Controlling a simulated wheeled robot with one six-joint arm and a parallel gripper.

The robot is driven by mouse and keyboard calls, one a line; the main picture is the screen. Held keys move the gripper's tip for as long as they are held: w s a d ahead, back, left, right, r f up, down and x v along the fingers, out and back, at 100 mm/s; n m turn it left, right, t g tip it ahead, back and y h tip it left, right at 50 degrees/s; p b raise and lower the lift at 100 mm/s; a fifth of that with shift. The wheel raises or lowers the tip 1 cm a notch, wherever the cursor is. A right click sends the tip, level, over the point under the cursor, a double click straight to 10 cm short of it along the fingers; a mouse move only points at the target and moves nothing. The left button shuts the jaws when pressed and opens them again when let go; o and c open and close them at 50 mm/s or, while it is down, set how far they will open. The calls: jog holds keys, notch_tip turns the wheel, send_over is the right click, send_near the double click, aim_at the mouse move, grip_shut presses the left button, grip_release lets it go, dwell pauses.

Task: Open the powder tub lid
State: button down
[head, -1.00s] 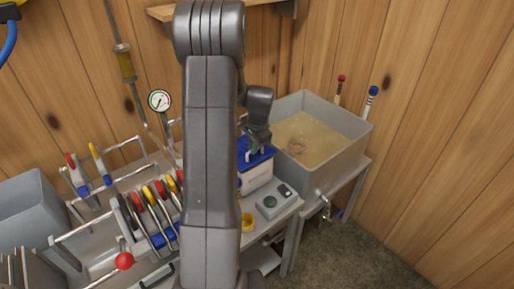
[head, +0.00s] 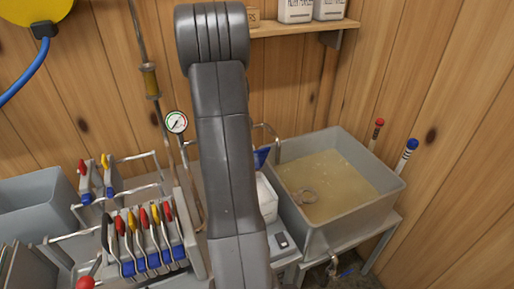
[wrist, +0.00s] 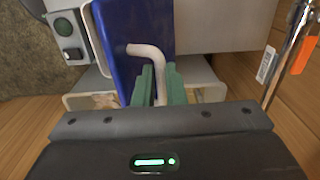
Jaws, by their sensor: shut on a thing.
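The powder tub (head: 267,198) is a white box, partly hidden behind my arm in the head view. Its blue lid (head: 261,157) stands tilted up above the tub's back side. In the wrist view the blue lid (wrist: 125,30) fills the upper middle, with a pale bent handle (wrist: 148,52) on it. My gripper (wrist: 157,82) has its green fingers closed on this handle. In the head view the gripper is hidden behind my arm.
A grey basin of amber liquid (head: 395,187) stands right of the tub. A small grey device (head: 283,241) sits in front of it. Left are a rack of coloured-handled tools (head: 150,235) and a pressure gauge (head: 176,122). A wall shelf (head: 290,28) is above.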

jog(key=w+a+f+g+h, duration=0.2)
jog(key=w+g, duration=0.4)
jog(key=w, duration=0.3)
jog(key=shift+w+a+f+g+p, duration=0.2)
jog(key=shift+a+g+p, duration=0.2)
jog(key=shift+a, duration=0.35)
jog(key=c, duration=1.5)
grip_release()
jog(key=shift+w, duration=0.1)
jog(key=shift+r, duration=0.15)
jog(key=shift+r, duration=0.1)
